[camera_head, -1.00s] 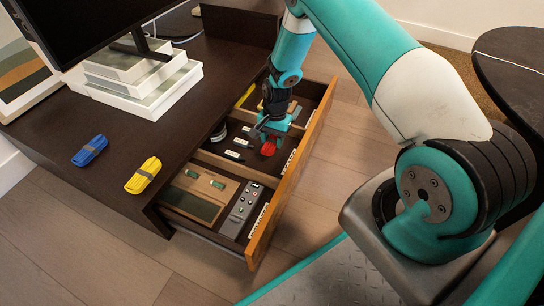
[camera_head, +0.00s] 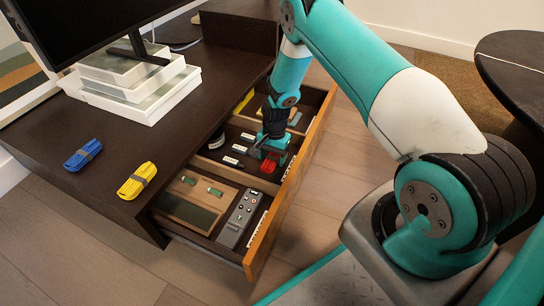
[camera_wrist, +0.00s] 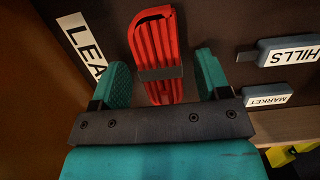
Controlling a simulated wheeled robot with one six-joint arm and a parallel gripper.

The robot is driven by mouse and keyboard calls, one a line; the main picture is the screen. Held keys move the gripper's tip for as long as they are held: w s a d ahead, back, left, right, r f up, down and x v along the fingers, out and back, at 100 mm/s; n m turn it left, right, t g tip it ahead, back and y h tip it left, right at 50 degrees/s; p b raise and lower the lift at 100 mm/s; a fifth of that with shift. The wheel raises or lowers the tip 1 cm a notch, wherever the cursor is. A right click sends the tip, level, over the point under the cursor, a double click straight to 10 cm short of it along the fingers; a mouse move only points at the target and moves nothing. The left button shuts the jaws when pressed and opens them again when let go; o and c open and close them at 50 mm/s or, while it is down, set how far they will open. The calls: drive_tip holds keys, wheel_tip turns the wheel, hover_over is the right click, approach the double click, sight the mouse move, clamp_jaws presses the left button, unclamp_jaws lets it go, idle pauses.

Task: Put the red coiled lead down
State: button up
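The red coiled lead (camera_wrist: 157,40) lies on the dark drawer floor in the wrist view, a bundle with a grey band round it. It also shows in the head view (camera_head: 268,165) in the drawer's middle compartment, partly hidden by my gripper. My gripper (camera_wrist: 163,68) is open, with one teal finger on each side of the lead. Gaps show between the lead and both fingers. In the head view my gripper (camera_head: 270,151) is low inside the drawer. A white label starting "LEA" (camera_wrist: 82,42) lies to the left of the lead.
The open drawer (camera_head: 262,236) has a wooden front and dividers. Labelled dark pieces (camera_wrist: 290,52) lie right of the lead. A grey control box (camera_head: 240,218) is in the front compartment. Blue (camera_head: 83,154) and yellow (camera_head: 137,181) bundles lie on the desk.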

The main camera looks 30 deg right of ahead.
drive_tip(key=shift+r, duration=0.1)
wheel_tip(320, 180, up, 12)
drive_tip(key=w+d+p, duration=0.1)
drive_tip(key=p, duration=0.7)
drive_tip(key=s+a+r+n, duration=0.2)
drive_tip(key=a+r+n, duration=0.15)
drive_tip(key=r, duration=0.55)
drive_tip(key=s+a+r+n+t+y, duration=0.1)
drive_tip(key=s+a+r+n, duration=0.15)
drive_tip(key=a+r, duration=0.4)
drive_tip(key=s+a+r+n, duration=0.3)
drive_tip(key=r, duration=0.7)
drive_tip(key=s+a+r+n, duration=0.2)
drive_tip(key=s+r+n, duration=0.1)
drive_tip(key=s, duration=0.4)
drive_tip(key=s+a+r+n+y, duration=0.1)
drive_tip(key=s+a+r+n, duration=0.1)
drive_tip(key=s, duration=0.5)
drive_tip(key=s+a+r+n, duration=0.2)
drive_tip(key=s+r+n, duration=0.2)
drive_tip(key=s+r, duration=0.2)
drive_tip(key=shift+s+r+y, duration=0.2)
drive_tip(key=shift+s+y, duration=0.2)
drive_tip(key=shift+s, duration=0.2)
drive_tip(key=shift+a, duration=0.1)
